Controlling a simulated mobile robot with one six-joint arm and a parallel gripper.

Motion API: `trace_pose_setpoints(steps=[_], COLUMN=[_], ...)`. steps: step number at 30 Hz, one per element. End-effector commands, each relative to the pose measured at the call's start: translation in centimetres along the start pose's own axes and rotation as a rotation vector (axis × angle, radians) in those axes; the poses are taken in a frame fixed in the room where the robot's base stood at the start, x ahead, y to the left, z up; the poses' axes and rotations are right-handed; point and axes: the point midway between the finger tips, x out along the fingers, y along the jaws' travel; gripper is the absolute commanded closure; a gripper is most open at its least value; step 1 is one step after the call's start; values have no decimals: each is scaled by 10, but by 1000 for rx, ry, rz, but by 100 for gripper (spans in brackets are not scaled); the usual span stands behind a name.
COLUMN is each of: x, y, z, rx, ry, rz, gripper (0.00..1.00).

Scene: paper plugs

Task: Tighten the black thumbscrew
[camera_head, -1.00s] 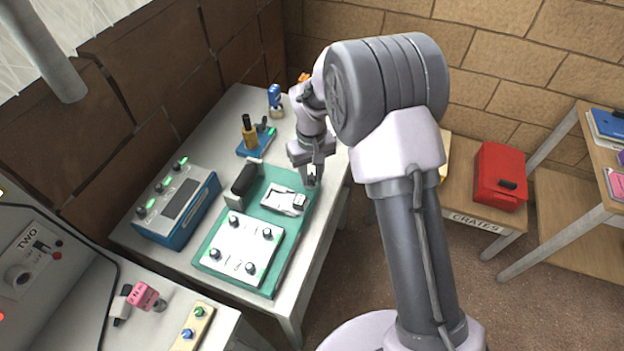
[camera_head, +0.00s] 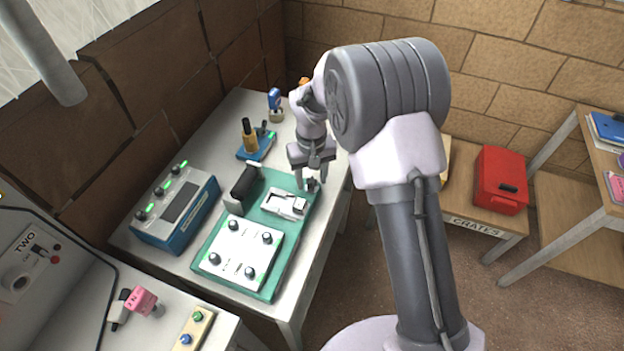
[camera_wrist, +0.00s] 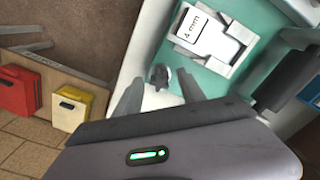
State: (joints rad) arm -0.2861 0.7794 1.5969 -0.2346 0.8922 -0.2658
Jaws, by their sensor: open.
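The black thumbscrew (camera_wrist: 160,76) shows in the wrist view as a small dark knob at the edge of the green board (camera_wrist: 262,18). It also shows in the head view (camera_head: 311,185), small and partly hidden, beside a white fixture (camera_head: 284,203). In the wrist view this fixture (camera_wrist: 216,42) bears a "4 mm" label. My gripper (camera_wrist: 158,90) is open, with one finger on each side of the knob and visible gaps between. In the head view my gripper (camera_head: 312,179) points down over the board's far right corner.
A white panel with several black knobs (camera_head: 240,252) lies on the board's near part. A black-handled piece (camera_head: 243,185) stands on its left. A blue box with lit knobs (camera_head: 176,212) is further left. Red (camera_head: 501,180) and yellow (camera_wrist: 80,108) boxes sit on a low shelf.

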Motion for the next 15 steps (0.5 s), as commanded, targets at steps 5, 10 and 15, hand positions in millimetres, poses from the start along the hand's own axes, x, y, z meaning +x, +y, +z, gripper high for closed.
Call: trace_pose_setpoints(steps=[5,10,15], x=[-1,-14,-31], y=[0,0,0], z=[0,0,0], rx=[0,0,0], ry=[0,1,2], rz=[0,0,0], gripper=[53,53,53])
